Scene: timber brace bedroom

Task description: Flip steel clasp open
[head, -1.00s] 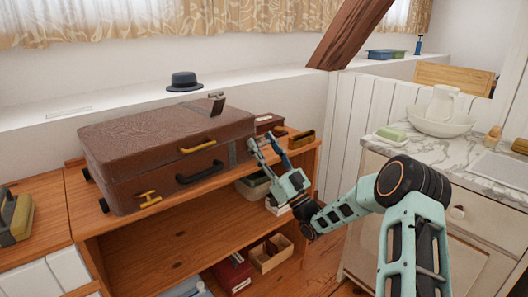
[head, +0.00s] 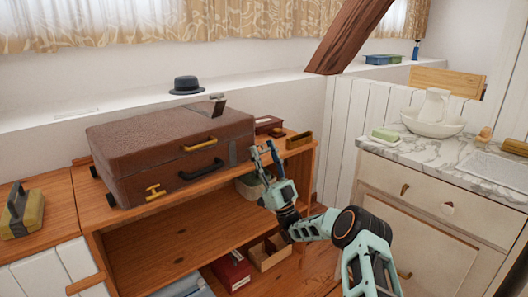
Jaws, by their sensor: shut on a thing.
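The brown suitcase (head: 150,140) lies flat on top of the wooden shelf unit. A grey steel strap (head: 232,152) runs down its front at the right. A steel flap (head: 218,100) stands up above the lid's right part, tilted away from the front. Brass fittings (head: 200,145) and a black handle (head: 200,170) are on the front. My gripper (head: 263,150) is just right of the suitcase's front right corner, fingers pointing up, apart from the steel flap. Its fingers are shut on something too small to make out.
A small brown box (head: 268,124) and a wooden holder (head: 299,140) stand behind and right of my gripper. The shelf below holds a green-grey bin (head: 250,186). A marble-topped washstand (head: 430,150) stands to the right. A dark hat (head: 187,85) sits on the ledge.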

